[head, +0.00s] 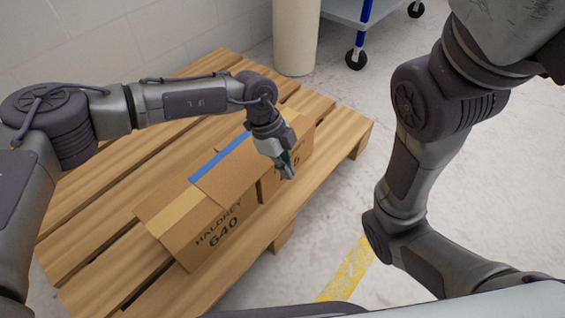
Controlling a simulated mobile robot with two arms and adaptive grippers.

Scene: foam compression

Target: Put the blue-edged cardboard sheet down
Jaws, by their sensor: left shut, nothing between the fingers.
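A blue strip edges a brown cardboard surface (232,175), the blue-edged sheet as far as I can tell. It lies on or against the top of the cardboard boxes, and I cannot tell exactly how it rests. The front box (212,237) is marked HALDREY 640 and has a tan tape band. A second box (305,150) stands behind it, partly hidden by my left gripper. My left gripper (288,174) is shut and empty, pointing down at the right side of the boxes, beside the sheet. My right arm is at the right, and its gripper is out of view.
The boxes stand on a slatted wooden pallet (95,222), with bare slats to their left. A pale cylinder (296,38) and a wheeled cart (345,12) stand at the back. A yellow floor line (347,272) lies in front. Grey floor is open between the pallet and my right arm.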

